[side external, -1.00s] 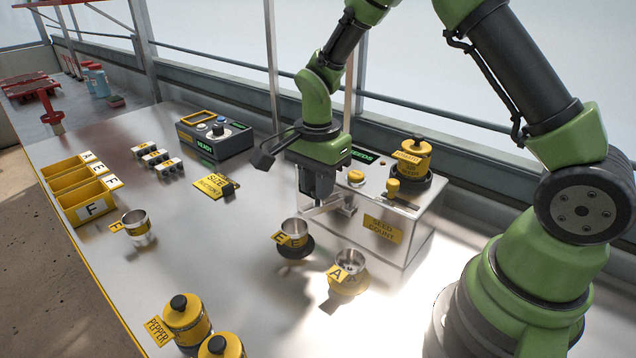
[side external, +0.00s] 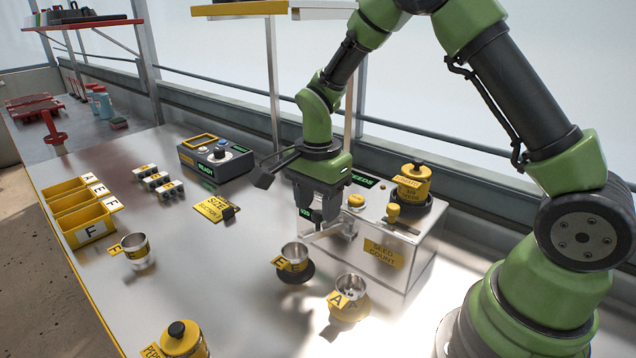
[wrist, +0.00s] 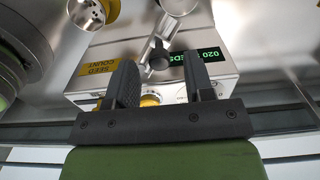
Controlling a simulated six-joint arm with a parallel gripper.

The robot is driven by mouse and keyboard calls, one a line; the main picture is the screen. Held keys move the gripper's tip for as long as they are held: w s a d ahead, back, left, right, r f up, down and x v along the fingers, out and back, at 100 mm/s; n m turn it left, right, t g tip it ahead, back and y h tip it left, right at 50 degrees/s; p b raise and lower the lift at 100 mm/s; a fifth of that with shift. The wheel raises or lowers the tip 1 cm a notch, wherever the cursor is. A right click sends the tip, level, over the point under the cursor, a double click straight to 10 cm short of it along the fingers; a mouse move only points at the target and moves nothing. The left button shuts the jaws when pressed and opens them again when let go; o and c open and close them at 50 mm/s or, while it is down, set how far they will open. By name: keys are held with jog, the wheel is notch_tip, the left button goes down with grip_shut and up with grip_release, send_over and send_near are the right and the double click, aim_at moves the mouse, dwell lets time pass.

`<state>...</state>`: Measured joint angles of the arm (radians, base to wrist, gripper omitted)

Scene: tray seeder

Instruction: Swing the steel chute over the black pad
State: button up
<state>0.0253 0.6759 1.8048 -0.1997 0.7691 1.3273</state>
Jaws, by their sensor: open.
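The black pad (side external: 293,274) lies under cup E. My gripper (side external: 318,218) hangs just above the chute, beside the box. In the wrist view its two fingers (wrist: 160,78) are apart, with the knob in line with the gap between them. I see no contact; the fingers partly hide the chute's root.
Cup A (side external: 350,288) stands on a yellow base at the front right. The seed-count box (side external: 395,255) is close on the right. Cup F (side external: 135,246), yellow bins (side external: 85,235) and a control unit (side external: 215,158) are to the left.

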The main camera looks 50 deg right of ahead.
aim_at(318, 212)
notch_tip(318, 212, up, 9)
dwell(0.3)
jog(key=s+a+r+n+t+y, duration=0.1)
jog(key=s+r+n+t, duration=0.2)
jog(key=s+n, duration=0.4)
jog(key=s+a+r+n+t+y, duration=0.1)
jog(key=s+r+n+t, duration=0.3)
jog(key=s, duration=0.7)
notch_tip(318, 212, up, 3)
jog(key=a+n, duration=0.1)
jog(key=n, duration=0.1)
jog(key=shift+a+f+n, duration=0.2)
jog(key=shift+a+n, duration=0.05)
jog(key=shift+n, duration=0.15)
